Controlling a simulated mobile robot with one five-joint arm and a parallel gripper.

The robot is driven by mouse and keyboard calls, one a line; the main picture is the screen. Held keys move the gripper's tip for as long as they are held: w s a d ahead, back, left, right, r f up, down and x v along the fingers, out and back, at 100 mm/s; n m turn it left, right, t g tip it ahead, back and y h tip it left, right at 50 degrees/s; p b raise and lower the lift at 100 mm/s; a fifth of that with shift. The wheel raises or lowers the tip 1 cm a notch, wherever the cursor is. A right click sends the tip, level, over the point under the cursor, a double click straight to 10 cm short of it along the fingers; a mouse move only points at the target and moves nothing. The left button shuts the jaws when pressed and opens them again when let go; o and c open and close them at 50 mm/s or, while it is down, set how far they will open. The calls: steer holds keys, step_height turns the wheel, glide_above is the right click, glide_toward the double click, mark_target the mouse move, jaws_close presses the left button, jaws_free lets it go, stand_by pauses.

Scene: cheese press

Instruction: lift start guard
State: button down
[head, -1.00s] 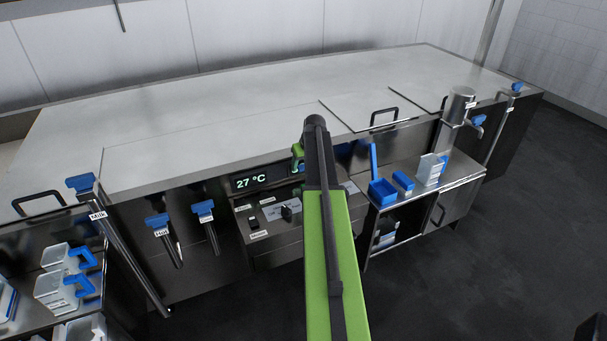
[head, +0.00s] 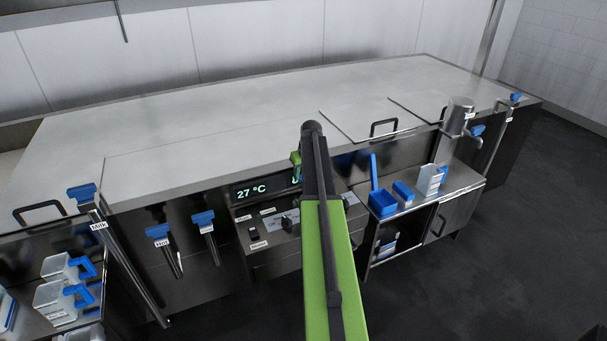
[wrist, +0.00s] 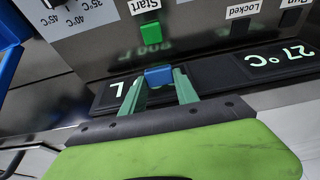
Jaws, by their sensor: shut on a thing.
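In the wrist view my gripper (wrist: 158,92) has its two green fingers closed on a small blue tab (wrist: 158,76). The tab sits in front of the dark display strip. Just beyond it is a green block (wrist: 150,34) below the label "Start" (wrist: 146,6). The guard's full outline cannot be made out, and I cannot tell how far it is raised. The control panel (head: 264,228) shows left of the arm, under the 27 °C display (head: 252,192).
A long steel worktop (head: 230,125) overhangs the panel. A shelf at the right holds a blue container (head: 383,203) and a white jug (head: 429,180). Dark floor (head: 500,240) is free at the right.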

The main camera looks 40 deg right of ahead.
steer(key=shift+w, duration=0.1)
steer(key=c, duration=0.9)
jaws_free()
steer(key=p+v, duration=1.6)
steer(key=v, duration=0.1)
steer(key=shift+w+r+p, duration=0.15)
steer(key=shift+r+p, duration=0.1)
steer(key=shift+p, duration=0.1)
steer(key=shift+d, duration=0.1)
